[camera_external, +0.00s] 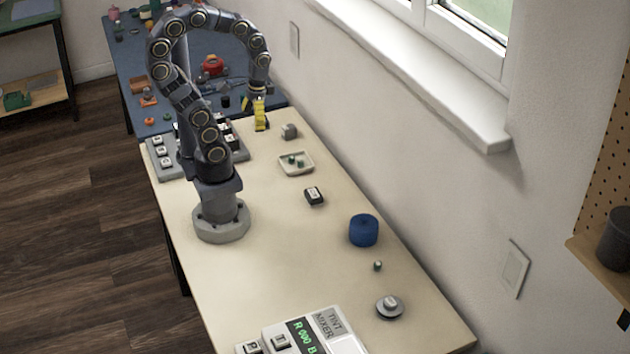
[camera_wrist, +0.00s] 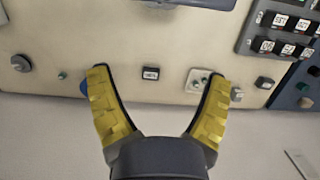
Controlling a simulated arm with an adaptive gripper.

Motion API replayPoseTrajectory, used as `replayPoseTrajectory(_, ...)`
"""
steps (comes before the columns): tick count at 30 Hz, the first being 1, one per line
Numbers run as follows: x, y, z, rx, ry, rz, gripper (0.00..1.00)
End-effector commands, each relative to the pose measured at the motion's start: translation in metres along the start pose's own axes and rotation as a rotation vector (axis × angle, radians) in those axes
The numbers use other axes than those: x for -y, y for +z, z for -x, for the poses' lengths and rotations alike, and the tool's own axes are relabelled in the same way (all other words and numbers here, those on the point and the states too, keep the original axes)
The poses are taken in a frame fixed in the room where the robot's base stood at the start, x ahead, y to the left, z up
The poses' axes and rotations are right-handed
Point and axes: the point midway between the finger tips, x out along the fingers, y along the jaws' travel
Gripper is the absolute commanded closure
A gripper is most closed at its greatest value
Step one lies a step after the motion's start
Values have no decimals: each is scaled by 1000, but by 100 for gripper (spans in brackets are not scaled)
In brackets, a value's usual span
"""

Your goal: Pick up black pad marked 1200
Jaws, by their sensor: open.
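A small black pad with a white label on top (camera_external: 314,195) lies alone on the pale table, between the shallow tray and the blue cylinder. In the wrist view a black pad (camera_wrist: 150,72) with a white marking appears between my fingertips, well beyond them; the marking is too small to read surely. My gripper (camera_external: 260,115) is at the far end of the table, raised, with yellow fingers. In the wrist view my gripper (camera_wrist: 158,72) has its fingers spread wide with nothing between them. Pad and gripper are apart.
A shallow tray (camera_external: 296,171) with green bits and a grey block (camera_external: 289,131) lie beyond the pad. A blue cylinder (camera_external: 363,230), a round knob (camera_external: 389,309) and the tint mixer (camera_external: 335,325) are nearer. A rack of labelled keys (camera_external: 176,168) stands left. Table around the pad is clear.

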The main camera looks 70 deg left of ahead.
Motion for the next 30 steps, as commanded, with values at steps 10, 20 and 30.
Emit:
replayPoseTrajectory(10,-16,-26,-12,1,67,105,21)
replayPoseTrajectory(20,-54,-133,-84,-6,241,742,21)
replayPoseTrajectory(30,-21,-189,-179,-88,156,1393,21)
